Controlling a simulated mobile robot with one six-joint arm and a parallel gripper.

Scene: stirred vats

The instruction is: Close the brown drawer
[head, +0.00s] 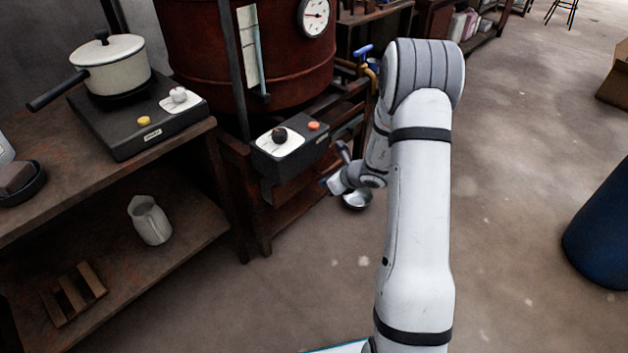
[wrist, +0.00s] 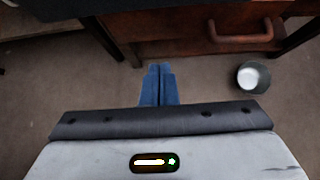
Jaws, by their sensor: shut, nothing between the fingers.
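The brown drawer (wrist: 180,47) is at the top of the wrist view, a reddish-brown front with a bar handle (wrist: 240,32) right of centre. How far it stands out is not clear, as its top is cut off. In the head view I cannot clearly make the drawer out in the brown woodwork below the vat. My gripper (wrist: 160,68) has blue fingers pressed together and empty. Its tips are just short of the drawer front, left of the handle. In the head view my gripper (head: 329,184) is beside the stand, partly hidden by my arm.
A metal bowl (head: 357,200) is on the floor near my gripper; it also shows in the wrist view (wrist: 253,76). A dark control box (head: 290,150) juts out before the red vat (head: 195,55). A bench with a pot (head: 115,68) stands left. Floor on the right is mostly clear.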

